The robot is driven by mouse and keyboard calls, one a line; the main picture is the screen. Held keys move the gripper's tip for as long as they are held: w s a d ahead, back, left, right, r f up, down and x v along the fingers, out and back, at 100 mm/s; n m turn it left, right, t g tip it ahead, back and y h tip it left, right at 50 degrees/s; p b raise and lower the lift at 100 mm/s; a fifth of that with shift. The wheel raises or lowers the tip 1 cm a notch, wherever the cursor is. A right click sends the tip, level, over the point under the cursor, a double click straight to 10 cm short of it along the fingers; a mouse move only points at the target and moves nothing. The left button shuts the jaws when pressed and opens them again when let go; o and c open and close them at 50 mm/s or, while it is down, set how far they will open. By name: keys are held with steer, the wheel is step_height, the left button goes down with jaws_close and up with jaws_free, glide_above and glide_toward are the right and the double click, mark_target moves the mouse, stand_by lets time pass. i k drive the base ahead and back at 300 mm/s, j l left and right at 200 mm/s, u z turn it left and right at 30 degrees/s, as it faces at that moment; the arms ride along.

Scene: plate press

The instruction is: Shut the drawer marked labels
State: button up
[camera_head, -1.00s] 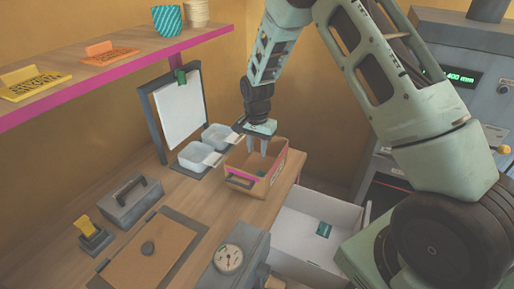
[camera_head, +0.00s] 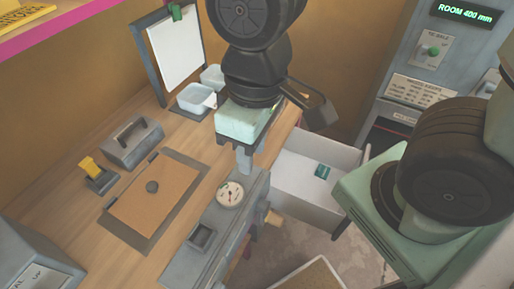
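A white-lined drawer (camera_head: 297,174) stands pulled out from the bench, right of centre. A small dark green item (camera_head: 322,171) lies inside it. No marking on the drawer can be read from here, and its outer front is out of sight. My gripper (camera_head: 244,160) points down above the bench's front edge, left of the open drawer in the picture. Its fingers overlap in this view, so their gap does not show. I see nothing held between them.
A grey device with a round dial (camera_head: 230,194) sits close below my gripper. A hinged board (camera_head: 155,205), a grey handled block (camera_head: 132,142) and a clear tub (camera_head: 196,98) are on the bench. A grey machine (camera_head: 435,75) stands at the right.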

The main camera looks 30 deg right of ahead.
mark_target(293, 181)
steer(key=k+l+z, duration=0.2)
steer(key=k+l, duration=0.15)
steer(key=l, duration=0.25)
steer(key=k+l+z, duration=0.1)
steer(key=l, duration=0.2)
steer(key=k+l+z, duration=0.1)
steer(key=l, duration=0.25)
steer(key=k+l+z, duration=0.1)
steer(key=z, duration=0.25)
steer(key=k+l+z, duration=0.1)
steer(key=z, duration=0.3)
steer(key=l, duration=0.1)
